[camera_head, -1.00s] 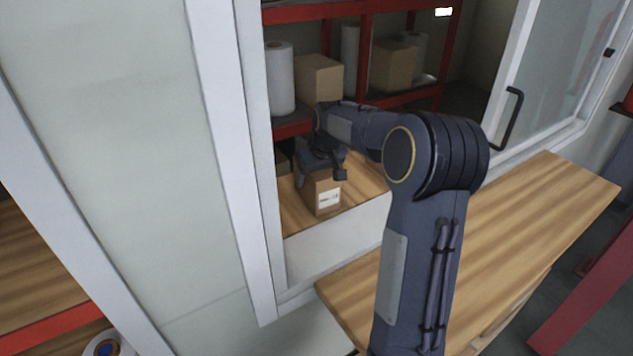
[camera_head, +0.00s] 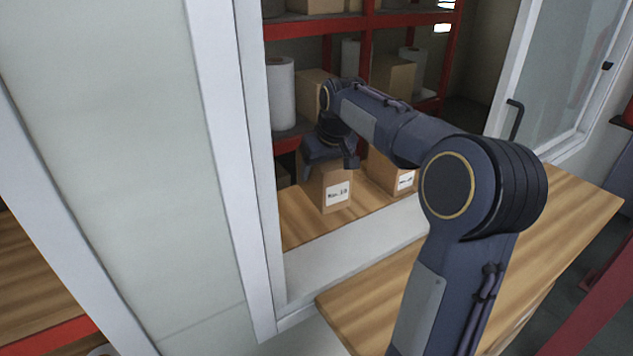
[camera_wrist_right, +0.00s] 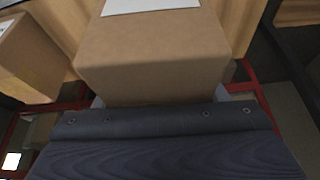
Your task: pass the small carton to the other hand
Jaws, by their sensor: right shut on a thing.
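The small brown carton (camera_head: 334,190) with a white label is held by my right gripper (camera_head: 329,160), which is above it and shut on its top. In the head view it is upright over the wooden ledge; I cannot tell whether its base touches the wood. In the right wrist view the carton (camera_wrist_right: 150,52) fills the upper middle, and its far end is cut off. The fingertips are mostly hidden behind it and the gripper body. My left gripper is not in view.
A second labelled carton (camera_head: 391,172) stands on the wooden ledge (camera_head: 297,222) to the right. Red shelving (camera_head: 368,60) with rolls and boxes is behind. A white frame post (camera_head: 232,170) stands left. A wooden worktop (camera_head: 560,205) on the right is clear.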

